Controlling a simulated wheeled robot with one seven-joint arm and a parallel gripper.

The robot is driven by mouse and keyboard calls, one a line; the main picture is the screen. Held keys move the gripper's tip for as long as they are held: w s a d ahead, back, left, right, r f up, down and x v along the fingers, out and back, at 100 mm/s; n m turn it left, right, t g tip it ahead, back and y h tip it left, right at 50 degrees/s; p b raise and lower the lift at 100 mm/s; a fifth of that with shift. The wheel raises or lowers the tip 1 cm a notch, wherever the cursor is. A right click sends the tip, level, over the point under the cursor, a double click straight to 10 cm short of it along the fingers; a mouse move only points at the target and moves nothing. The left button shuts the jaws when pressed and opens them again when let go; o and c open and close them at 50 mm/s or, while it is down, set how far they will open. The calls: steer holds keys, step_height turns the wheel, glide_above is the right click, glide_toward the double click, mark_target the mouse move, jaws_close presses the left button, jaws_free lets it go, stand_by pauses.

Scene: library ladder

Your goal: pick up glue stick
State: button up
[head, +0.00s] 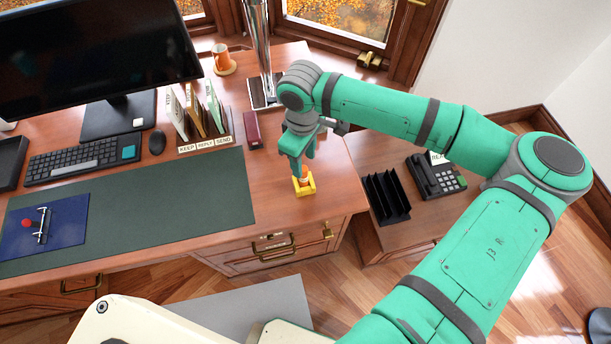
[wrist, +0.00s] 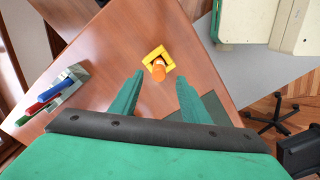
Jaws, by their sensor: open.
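The glue stick (wrist: 158,72) looks like an orange cylinder standing in a square yellow holder (wrist: 165,54) on the wooden desk. In the head view, the yellow holder (head: 304,189) sits near the desk's right front corner, with an orange and white part (head: 304,174) of the stick visible and the rest hidden by my fingers. My gripper (head: 299,166) points down just above it. In the wrist view, my two teal fingers (wrist: 160,80) are apart and empty, with the stick appearing between and slightly beyond their tips. I cannot see contact.
In the wrist view, a grey tray (wrist: 67,92) with blue, green and red items lies to the left. A maroon block (head: 253,130), letter sorter (head: 205,143) and metal column (head: 261,50) stand nearby. A lower side surface holds a phone (head: 436,177) and black rack (head: 386,197).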

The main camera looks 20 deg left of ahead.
mark_target(304, 175)
steer(key=f, duration=0.9)
steer(key=shift+w, duration=0.2)
steer(key=shift+a, duration=0.1)
steer(key=shift+c, duration=0.3)
steer(key=shift+s, duration=0.1)
jaws_close()
